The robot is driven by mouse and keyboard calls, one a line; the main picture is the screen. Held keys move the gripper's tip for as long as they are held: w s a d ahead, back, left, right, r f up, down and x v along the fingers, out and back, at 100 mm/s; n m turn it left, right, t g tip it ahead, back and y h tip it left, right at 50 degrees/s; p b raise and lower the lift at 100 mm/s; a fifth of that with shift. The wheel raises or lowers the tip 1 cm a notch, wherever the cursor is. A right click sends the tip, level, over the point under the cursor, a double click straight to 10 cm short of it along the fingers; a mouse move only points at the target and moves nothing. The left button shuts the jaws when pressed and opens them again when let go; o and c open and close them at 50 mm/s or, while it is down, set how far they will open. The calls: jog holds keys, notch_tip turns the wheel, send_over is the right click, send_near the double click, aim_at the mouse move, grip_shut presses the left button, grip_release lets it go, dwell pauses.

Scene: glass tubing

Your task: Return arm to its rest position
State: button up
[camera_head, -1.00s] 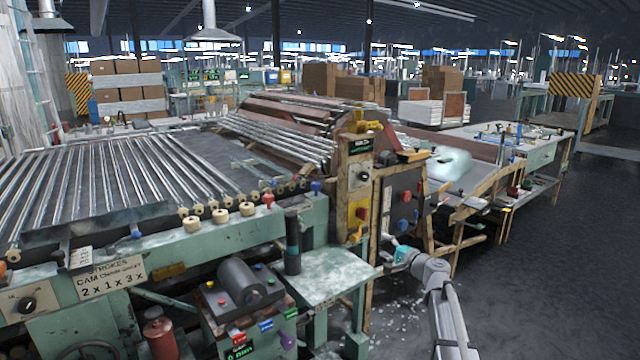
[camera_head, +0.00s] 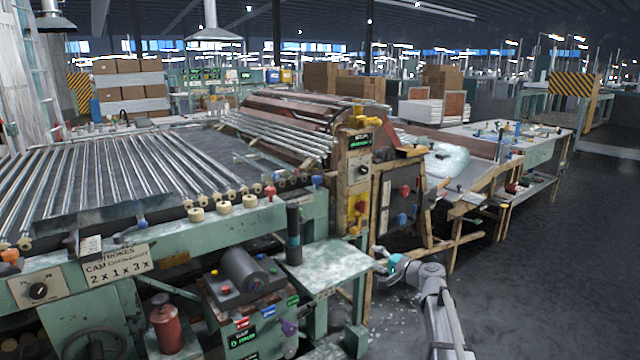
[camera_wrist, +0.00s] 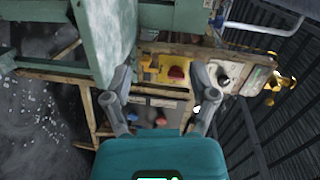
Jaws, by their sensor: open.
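My arm (camera_head: 436,300) rises from the lower right in the head view, bent at a grey joint, with its teal-banded wrist turned left. My gripper (camera_head: 378,258) is at the end, just right of the small worktable (camera_head: 325,268) and in front of the machine's wooden frame. In the wrist view my gripper (camera_wrist: 162,72) shows two grey fingers spread apart with nothing held between them. Beyond them are the yellow box with a red button (camera_wrist: 176,72) and the dark control panel (camera_wrist: 155,115), both apart from the fingers as far as I can tell.
The long green tubing machine (camera_head: 200,235) fills the left, with many glass tubes on its bed. A control post (camera_head: 357,185) and wooden frame stand close behind my gripper. White shards lie on the floor below. Open dark floor (camera_head: 560,270) lies to the right.

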jog(key=s+a+f+n+g+h+b, duration=0.1)
jog(key=s+a+f+n+g+b, duration=0.3)
jog(key=s+f, duration=0.5)
jog(key=s+d+f+n+g+h+b, duration=0.2)
jog(key=s+f+g+h, duration=0.25)
jog(key=s+f, duration=0.5)
jog(key=s+d+f+n+g+h+b, duration=0.3)
jog(key=s+f+h, duration=0.35)
jog(key=s, duration=0.65)
notch_tip(320, 180, up, 36)
jog(key=a+y+p, duration=0.1)
jog(key=p, duration=3.5)
jog(key=shift+a+g+p, duration=0.15)
jog(key=shift+g+p, duration=0.15)
jog(key=shift+g, duration=0.05)
